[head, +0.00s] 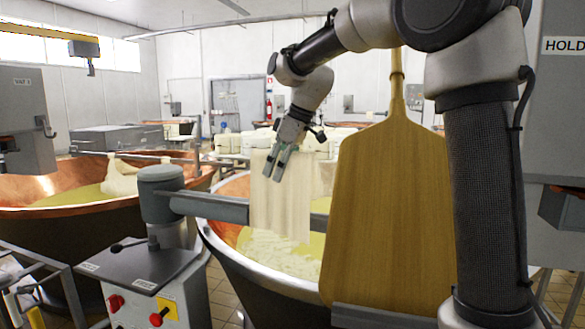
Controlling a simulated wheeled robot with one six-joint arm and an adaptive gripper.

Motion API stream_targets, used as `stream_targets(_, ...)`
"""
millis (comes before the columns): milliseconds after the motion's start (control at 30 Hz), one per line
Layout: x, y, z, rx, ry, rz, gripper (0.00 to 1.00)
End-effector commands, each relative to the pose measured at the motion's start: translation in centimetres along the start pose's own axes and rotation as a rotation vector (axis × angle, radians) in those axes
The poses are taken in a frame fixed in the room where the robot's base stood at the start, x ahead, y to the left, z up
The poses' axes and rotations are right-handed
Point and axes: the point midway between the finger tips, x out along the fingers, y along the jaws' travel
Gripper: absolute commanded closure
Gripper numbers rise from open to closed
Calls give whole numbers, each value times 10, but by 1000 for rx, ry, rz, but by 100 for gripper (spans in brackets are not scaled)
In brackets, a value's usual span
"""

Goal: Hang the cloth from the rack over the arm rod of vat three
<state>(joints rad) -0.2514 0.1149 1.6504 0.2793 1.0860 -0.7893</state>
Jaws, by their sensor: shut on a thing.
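A pale cream cloth (280,212) hangs in front of a copper vat (268,292) holding yellow liquid and white curd. My gripper (274,172) points down and is shut on the cloth near its upper part. A grey arm rod (212,207) runs right from a round grey post head (160,190) and passes behind the cloth. The cloth's top edge is above the rod and its lower part hangs below rod level. I cannot tell whether it touches the rod or has a part behind it. The rack is not identifiable.
A large wooden paddle (390,205) stands right of the cloth, close to my arm. A control box (150,285) with red knobs is at front left. Another copper vat (50,190) with a pale cloth (122,178) stands behind left. White blocks (240,142) line the back.

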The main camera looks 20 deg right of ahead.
Motion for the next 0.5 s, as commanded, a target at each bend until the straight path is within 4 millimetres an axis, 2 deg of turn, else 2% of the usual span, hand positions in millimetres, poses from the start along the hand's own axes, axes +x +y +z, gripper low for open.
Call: stream_targets(500,8,0,3,0,0,0,90)
